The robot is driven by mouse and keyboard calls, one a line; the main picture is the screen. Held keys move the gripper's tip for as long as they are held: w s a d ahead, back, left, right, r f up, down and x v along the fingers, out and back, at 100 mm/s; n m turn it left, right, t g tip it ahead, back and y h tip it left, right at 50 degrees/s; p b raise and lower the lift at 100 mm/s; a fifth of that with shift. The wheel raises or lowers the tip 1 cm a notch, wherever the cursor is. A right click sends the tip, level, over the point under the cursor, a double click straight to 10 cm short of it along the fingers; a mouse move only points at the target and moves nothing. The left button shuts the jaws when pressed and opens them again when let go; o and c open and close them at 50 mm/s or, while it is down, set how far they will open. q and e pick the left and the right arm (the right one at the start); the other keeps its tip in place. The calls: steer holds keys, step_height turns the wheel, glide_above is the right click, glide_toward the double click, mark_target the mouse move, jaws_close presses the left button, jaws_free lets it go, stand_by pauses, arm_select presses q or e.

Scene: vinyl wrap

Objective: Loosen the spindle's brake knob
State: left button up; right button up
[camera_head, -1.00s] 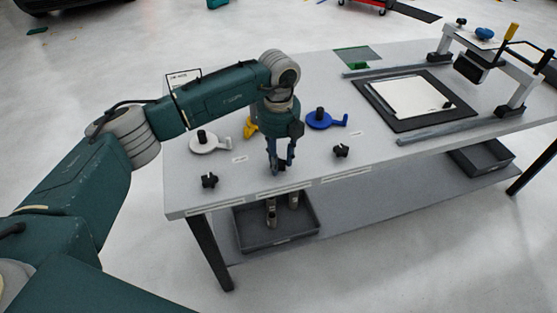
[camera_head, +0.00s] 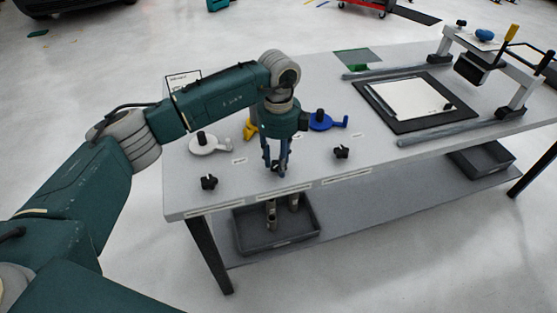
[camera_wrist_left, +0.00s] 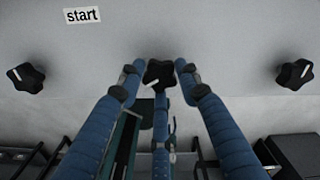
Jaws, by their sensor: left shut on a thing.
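Several black lobed knobs stand along the table's front edge. The middle knob (camera_wrist_left: 158,73) has a white mark and sits between the fingers of my left gripper (camera_head: 277,168), which points straight down and is shut on it. In the head view the fingers mostly hide this knob. In the left wrist view the blue fingers (camera_wrist_left: 158,78) close around it from the sides and below. The left knob (camera_head: 209,182) and right knob (camera_head: 341,151) stand free, apart from my gripper. My right gripper is not in view.
White (camera_head: 204,146), yellow (camera_head: 250,128) and blue (camera_head: 322,121) crank-like parts stand behind the knobs; my arm partly hides the yellow one. A grey tray (camera_head: 262,236) sits below. A framed white sheet (camera_head: 408,99) lies right.

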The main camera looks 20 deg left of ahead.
arm_select(q)
steer(key=shift+r, duration=0.1)
stand_by(0.3)
steer(key=o, duration=1.2)
steer(key=shift+c, duration=0.2)
step_height(320, 180, up, 12)
